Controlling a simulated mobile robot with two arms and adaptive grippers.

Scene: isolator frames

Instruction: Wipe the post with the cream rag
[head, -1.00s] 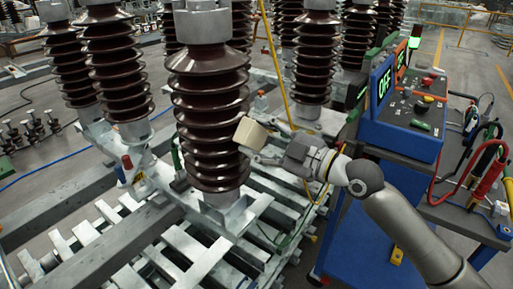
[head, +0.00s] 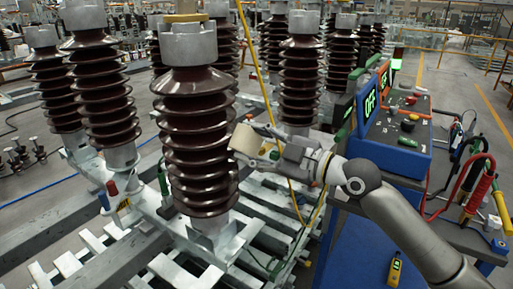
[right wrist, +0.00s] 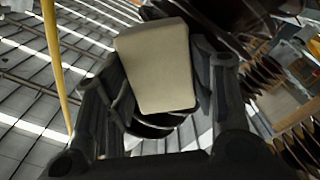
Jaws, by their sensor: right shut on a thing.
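The post (head: 198,130) nearest me is a dark brown ribbed insulator with a grey metal cap, upright on a pale metal frame in the head view. My right gripper (head: 264,145) is shut on the cream rag (head: 245,141), a pale blocky pad, at the right side of the post about mid-height. The rag overlaps the edge of the ribs in the picture; I cannot tell if it touches. In the right wrist view the rag (right wrist: 157,65) sits between the fingers of my right gripper (right wrist: 158,85), with dark ribs beyond it. My left gripper is out of view.
Other brown posts (head: 100,95) stand to the left and behind. A blue cart (head: 390,150) with a lit control panel and cables stands at right, beside my right arm. A yellow upright pole (head: 255,65) rises behind the rag. Metal slats lie below.

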